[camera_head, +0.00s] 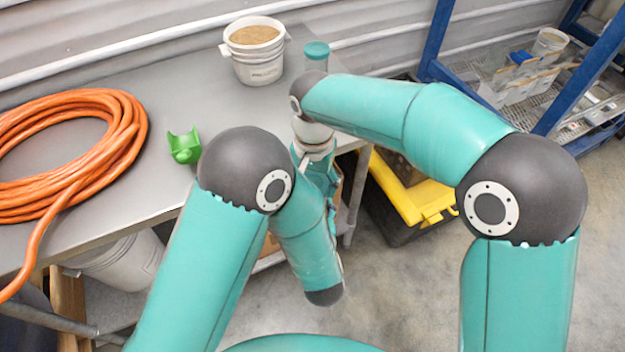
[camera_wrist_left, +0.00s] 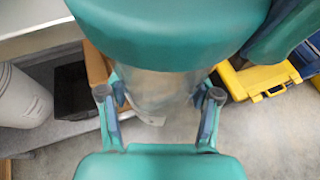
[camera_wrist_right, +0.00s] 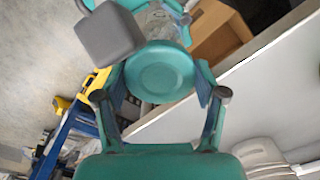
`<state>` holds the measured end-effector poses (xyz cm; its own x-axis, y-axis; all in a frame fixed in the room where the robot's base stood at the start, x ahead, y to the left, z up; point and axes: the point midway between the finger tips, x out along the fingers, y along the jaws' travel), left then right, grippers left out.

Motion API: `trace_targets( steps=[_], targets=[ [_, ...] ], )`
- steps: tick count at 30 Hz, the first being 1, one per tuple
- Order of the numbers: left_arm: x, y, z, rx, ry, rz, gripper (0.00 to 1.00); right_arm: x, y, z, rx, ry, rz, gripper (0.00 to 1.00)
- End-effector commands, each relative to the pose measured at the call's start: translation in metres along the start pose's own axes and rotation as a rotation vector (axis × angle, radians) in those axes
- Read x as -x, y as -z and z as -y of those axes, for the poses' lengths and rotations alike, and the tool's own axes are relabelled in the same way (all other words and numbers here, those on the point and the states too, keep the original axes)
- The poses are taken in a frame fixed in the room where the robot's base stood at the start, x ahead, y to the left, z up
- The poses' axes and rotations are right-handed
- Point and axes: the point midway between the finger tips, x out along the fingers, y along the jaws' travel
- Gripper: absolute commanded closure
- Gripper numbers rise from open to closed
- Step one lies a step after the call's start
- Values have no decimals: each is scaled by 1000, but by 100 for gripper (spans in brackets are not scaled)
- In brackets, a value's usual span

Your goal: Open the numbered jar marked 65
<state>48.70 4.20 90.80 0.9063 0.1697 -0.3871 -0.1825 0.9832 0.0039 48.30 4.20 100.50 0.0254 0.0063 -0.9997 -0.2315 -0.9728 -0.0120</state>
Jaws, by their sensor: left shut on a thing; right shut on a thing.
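A clear jar (camera_wrist_left: 160,92) is between the fingers of my left gripper (camera_wrist_left: 160,97), which is shut on its body. Its round teal lid (camera_wrist_right: 160,66) faces the right wrist view, with the clear jar body (camera_wrist_right: 163,25) beyond it. My right gripper (camera_wrist_right: 160,97) is shut on the lid, one finger at each side. I cannot tell whether the lid is apart from the jar. No number can be read on it. In the head view my arms mostly hide the held jar. Another jar with a teal lid (camera_head: 316,50) stands at the back of the table, its number also not readable.
The grey table (camera_head: 170,85) holds a white bucket of brown substrate (camera_head: 253,68), a green part (camera_head: 185,146) and a coiled orange hose (camera_head: 75,100). A yellow and black case (camera_head: 405,190) is on the floor to the right. A blue rack (camera_head: 590,80) stands beyond.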

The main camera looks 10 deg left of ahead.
Motion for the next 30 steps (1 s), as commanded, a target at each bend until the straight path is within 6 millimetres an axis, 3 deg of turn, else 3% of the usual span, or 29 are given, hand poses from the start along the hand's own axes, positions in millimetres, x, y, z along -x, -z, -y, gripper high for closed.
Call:
trace_targets(
  steps=[5,16,30],
  targets=[
    [0,-1,0,1,0,2,100,0,0,0,135,0,0,71],
    [0,-1,0,1,0,2,100,0,0,0,790,1,0,71],
    [0,-1,0,1,0,2,100,1,1,-2,824,0,0,71]
  ],
)
